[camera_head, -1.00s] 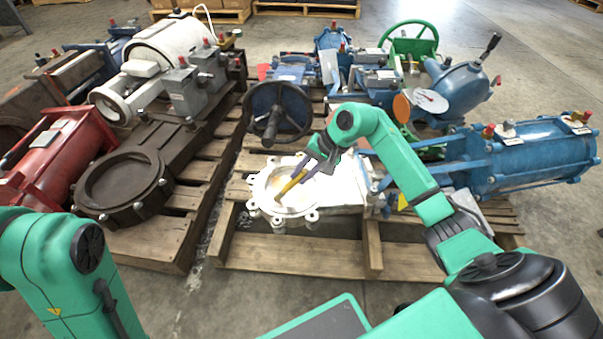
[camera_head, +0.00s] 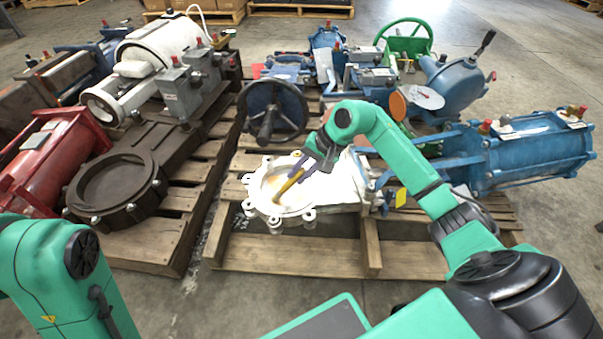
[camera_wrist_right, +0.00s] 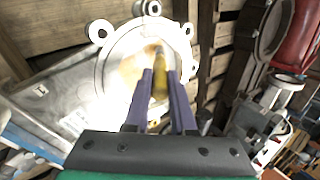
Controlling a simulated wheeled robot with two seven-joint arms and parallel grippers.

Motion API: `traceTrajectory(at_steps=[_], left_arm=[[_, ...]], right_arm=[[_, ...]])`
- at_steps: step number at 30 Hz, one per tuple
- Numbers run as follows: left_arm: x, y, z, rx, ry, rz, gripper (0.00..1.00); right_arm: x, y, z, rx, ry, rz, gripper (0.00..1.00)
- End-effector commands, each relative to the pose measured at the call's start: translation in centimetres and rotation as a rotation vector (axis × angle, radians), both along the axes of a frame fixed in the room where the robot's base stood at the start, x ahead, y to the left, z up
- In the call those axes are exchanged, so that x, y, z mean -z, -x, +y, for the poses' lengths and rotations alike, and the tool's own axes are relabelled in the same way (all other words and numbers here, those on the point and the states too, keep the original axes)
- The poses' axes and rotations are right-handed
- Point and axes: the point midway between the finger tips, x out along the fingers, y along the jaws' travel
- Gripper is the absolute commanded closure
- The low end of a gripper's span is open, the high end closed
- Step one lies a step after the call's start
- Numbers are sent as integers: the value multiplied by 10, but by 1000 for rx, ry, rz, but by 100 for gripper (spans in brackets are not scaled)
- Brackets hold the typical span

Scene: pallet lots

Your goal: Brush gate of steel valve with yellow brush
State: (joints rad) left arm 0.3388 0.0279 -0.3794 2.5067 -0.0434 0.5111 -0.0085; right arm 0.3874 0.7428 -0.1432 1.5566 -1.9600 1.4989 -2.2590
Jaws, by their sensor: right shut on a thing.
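The steel valve (camera_head: 334,191) lies flat on the near wooden pallet, its round bolted ring to the left and its pale body to the right. Its gate, with a brownish patch (camera_wrist_right: 136,68), shows inside the ring in the wrist view. My right gripper (camera_head: 304,166) is shut on the yellow brush (camera_head: 288,185), which slants down to the left over the gate. The brush also shows between the purple fingers in the wrist view (camera_wrist_right: 159,84). I cannot tell whether its tip touches the gate. My left gripper is out of view.
A dark round valve (camera_head: 118,187) and a red cylinder (camera_head: 52,152) lie to the left. A blue cylinder (camera_head: 535,150) lies at the right. Bare concrete floor lies in front of the pallet.

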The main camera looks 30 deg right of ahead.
Motion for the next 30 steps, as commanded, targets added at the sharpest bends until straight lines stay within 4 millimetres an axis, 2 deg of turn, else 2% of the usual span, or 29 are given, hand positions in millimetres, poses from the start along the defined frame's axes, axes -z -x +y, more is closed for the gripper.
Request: traceTrajectory(at_steps=[3, 17, 23, 26, 30], left_arm=[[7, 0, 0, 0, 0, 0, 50], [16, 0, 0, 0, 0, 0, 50], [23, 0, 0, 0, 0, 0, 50], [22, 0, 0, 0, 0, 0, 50], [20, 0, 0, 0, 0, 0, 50]], right_arm=[[4, 6, -12, 2, 5, 2, 100], [-1, 14, -35, 2, 6, 4, 100], [-3, 20, -52, 1, 5, 3, 100], [-6, 20, -52, 0, 4, 2, 100], [-5, 16, -41, -1, 2, 1, 100]])
